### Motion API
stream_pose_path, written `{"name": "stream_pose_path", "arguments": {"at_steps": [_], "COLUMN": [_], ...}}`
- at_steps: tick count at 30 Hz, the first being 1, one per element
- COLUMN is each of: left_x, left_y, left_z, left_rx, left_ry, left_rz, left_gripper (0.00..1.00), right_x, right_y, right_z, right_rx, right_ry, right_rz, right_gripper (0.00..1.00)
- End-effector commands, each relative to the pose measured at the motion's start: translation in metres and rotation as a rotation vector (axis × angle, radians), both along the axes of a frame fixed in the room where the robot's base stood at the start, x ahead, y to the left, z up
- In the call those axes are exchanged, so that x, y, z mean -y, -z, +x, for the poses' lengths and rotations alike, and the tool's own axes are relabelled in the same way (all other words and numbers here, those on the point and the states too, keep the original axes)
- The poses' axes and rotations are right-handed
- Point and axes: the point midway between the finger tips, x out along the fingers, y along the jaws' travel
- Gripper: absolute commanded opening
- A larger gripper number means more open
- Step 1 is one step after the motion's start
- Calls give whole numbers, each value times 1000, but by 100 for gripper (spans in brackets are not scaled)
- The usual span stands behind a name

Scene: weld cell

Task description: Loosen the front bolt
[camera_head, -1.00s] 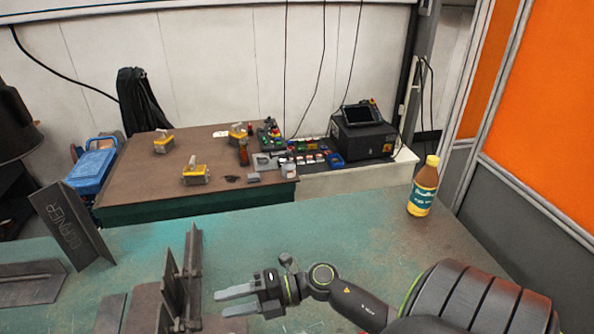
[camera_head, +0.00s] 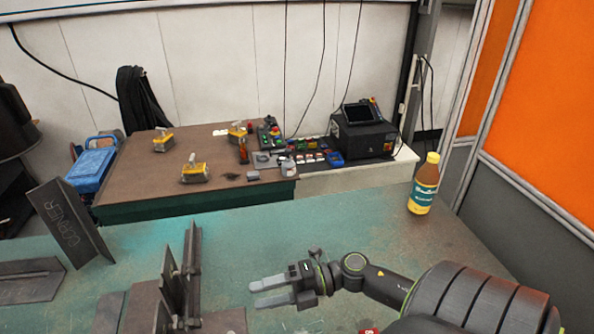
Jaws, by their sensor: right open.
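My right gripper (camera_head: 270,292) is open and empty above the green worktable (camera_head: 345,230), its two grey fingers pointing left. It is to the right of an upright dark steel workpiece (camera_head: 188,268) made of joined plates, with a clear gap between them. My left gripper is not in view.
A dark angle piece marked CORNER (camera_head: 70,222) and a flat plate (camera_head: 32,280) lie at the left. A yellow bottle (camera_head: 423,188) stands at the right. Behind, a brown table (camera_head: 130,180) holds yellow magnets (camera_head: 195,172).

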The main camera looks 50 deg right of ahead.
Motion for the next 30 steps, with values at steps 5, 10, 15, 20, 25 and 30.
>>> {"name": "stream_pose_path", "arguments": {"at_steps": [5,10,15,20,25,30], "left_x": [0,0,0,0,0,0], "left_y": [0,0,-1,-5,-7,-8], "left_z": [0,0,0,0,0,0], "left_rx": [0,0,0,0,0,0], "left_ry": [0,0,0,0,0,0], "left_rz": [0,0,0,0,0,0], "left_gripper": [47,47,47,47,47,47], "right_x": [11,21,31,40,49,54], "right_y": [0,0,0,0,0,0], "right_z": [-7,-14,-21,-27,-33,-36], "right_rx": [-4,-3,-2,-5,-3,-1], "right_ry": [0,0,1,0,0,1], "right_rz": [-2,-3,-2,-2,-2,0], "right_gripper": [47,47,47,47,47,47]}}
